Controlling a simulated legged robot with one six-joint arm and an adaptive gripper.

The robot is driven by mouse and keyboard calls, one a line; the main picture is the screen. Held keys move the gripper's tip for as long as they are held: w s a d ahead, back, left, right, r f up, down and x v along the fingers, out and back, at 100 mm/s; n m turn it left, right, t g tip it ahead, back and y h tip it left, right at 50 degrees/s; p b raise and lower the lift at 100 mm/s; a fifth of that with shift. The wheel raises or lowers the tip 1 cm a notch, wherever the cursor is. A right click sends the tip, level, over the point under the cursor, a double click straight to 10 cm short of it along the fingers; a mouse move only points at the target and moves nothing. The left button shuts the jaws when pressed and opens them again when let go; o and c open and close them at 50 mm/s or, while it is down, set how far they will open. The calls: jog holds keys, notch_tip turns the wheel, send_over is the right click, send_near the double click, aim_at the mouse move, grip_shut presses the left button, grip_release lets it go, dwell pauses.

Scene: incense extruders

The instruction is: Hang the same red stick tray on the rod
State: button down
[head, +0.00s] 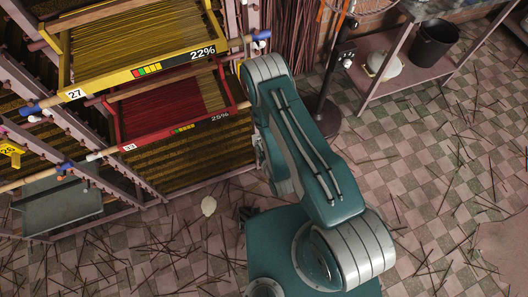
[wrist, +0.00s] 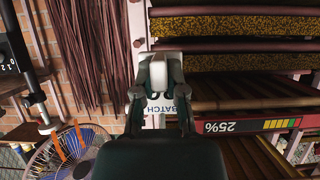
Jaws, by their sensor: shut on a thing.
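The red stick tray (head: 160,130) sits in the rack below a yellow tray, its dark front label reading 25%. It holds reddish sticks. Its front edge runs along a pale rod (head: 28,179) that sticks out to the left; whether they touch is unclear. The tray's red front edge (wrist: 262,124) shows upside down in the wrist view, close to the right of my gripper (wrist: 160,92). My gripper is closed at the tray's end; the exact grip point is hidden. In the head view my arm covers the gripper.
A yellow tray (head: 140,70) marked 27 and 22% hangs above. A grey sheet-like tray (head: 60,206) is at lower left. A fan (wrist: 65,150) stands near the rack. A black bin (head: 433,40) is on a shelf. Loose sticks litter the checkered floor.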

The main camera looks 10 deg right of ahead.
jog(key=shift+w+a, duration=0.45)
jog(key=shift+w, duration=1.2)
jog(key=shift+w+a, duration=0.45)
jog(key=shift+w, duration=1.25)
jog(key=shift+w+a, duration=0.45)
jog(key=shift+w, duration=1.2)
jog(key=shift+f, duration=1.2)
jog(key=c, duration=0.6)
grip_release()
jog(key=o, duration=0.3)
jog(key=shift+s, duration=0.1)
